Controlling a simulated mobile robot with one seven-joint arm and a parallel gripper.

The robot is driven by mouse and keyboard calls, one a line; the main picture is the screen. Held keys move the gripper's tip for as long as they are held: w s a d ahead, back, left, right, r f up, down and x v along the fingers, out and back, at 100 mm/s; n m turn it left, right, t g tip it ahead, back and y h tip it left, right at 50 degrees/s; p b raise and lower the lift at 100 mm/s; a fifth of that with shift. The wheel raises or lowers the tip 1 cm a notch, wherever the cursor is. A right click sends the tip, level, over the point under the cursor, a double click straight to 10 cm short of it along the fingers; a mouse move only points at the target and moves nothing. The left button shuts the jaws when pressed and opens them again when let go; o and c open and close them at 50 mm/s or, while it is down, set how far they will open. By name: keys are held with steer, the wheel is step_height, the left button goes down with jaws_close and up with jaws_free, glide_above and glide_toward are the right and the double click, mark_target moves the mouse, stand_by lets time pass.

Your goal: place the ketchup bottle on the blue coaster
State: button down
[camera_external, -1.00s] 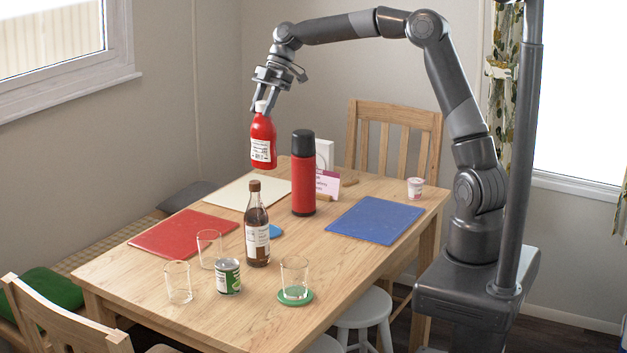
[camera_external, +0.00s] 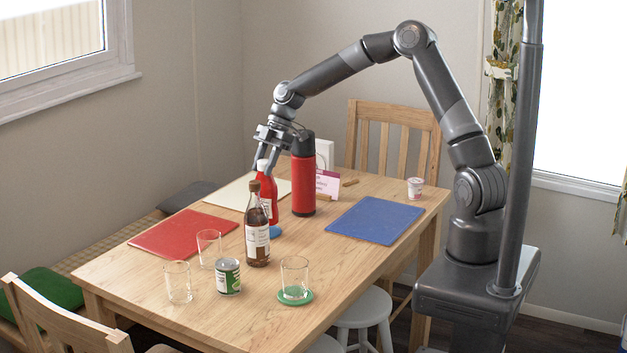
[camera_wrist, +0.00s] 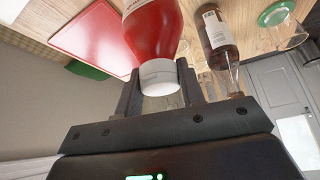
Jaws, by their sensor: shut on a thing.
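The red ketchup bottle (camera_external: 271,196) with a white cap stands upright behind the dark sauce bottle (camera_external: 257,232), which hides part of it. My gripper (camera_external: 268,165) is shut on it near the cap. In the wrist view the ketchup bottle (camera_wrist: 152,30) and its white cap sit between my fingers (camera_wrist: 160,85). The blue coaster (camera_external: 275,232) shows only in part, to the right of the sauce bottle and at the foot of the ketchup bottle. I cannot tell whether the bottle's base touches the coaster.
A red flask (camera_external: 303,185) stands close on the right. A red mat (camera_external: 180,234), a cream mat (camera_external: 235,193) and a blue mat (camera_external: 375,220) lie around. Glasses (camera_external: 178,282) and a green can (camera_external: 228,277) stand in front. One glass (camera_external: 294,277) stands on a green coaster (camera_external: 308,297).

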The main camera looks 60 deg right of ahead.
mark_target(267, 193)
steer(key=shift+f, duration=1.35)
steer(key=c, duration=0.9)
jaws_free()
steer(key=shift+c, duration=0.2)
